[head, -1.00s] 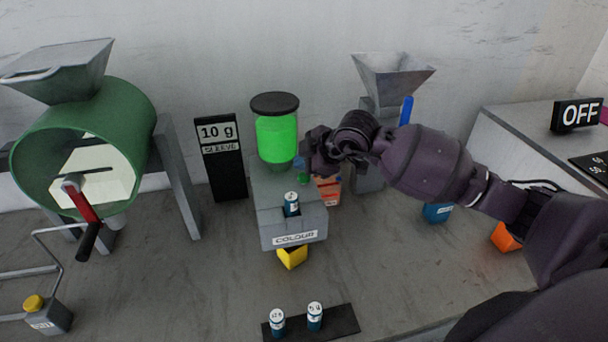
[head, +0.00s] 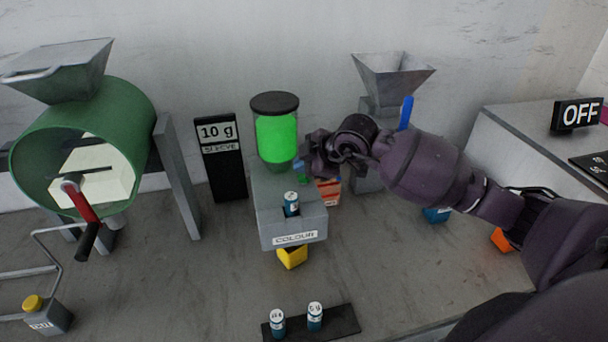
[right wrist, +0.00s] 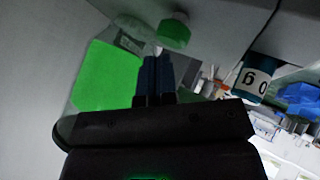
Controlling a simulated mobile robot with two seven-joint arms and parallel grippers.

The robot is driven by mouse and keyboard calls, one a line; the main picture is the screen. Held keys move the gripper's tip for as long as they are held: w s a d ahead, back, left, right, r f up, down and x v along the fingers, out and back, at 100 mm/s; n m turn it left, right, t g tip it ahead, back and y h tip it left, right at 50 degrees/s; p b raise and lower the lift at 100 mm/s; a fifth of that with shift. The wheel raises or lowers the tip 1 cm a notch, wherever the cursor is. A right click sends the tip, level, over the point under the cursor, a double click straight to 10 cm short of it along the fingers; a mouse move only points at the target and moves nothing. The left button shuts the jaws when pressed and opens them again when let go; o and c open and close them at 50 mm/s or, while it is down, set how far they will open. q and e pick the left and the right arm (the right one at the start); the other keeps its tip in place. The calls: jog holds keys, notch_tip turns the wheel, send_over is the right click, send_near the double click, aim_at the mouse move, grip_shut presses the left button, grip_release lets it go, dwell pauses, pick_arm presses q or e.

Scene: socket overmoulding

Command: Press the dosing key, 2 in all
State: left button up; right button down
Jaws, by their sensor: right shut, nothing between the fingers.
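The grey dosing unit labelled COLOUR (head: 265,222) stands mid-table with a jar of green colour (head: 276,138) on top. A small round green key (head: 303,179) sits on its top, partly hidden by my right gripper. The green key also shows in the right wrist view (right wrist: 174,32), just beyond the fingertips. My right gripper (head: 299,166) is shut and empty, with its blue fingertips close to the key; I cannot tell whether they touch it. A small labelled cylinder (head: 291,204) stands in the unit's front recess. The black display (head: 221,160) reads 10 g, SLEEVE.
A green drum with a red-handled crank (head: 85,140) stands at left. A grey hopper (head: 390,80) is behind my right arm. A yellow block (head: 292,256) sits under the unit's front. Two small cylinders stand on a dark tray (head: 343,318). An OFF sign (head: 577,115) is at right.

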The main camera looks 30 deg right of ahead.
jog(key=shift+f, duration=0.25)
dwell(0.3)
jog(key=shift+f, duration=0.4)
dwell(0.5)
jog(key=shift+r, duration=0.2)
jog(key=shift+r+p, duration=0.65)
jog(key=shift+r, duration=0.25)
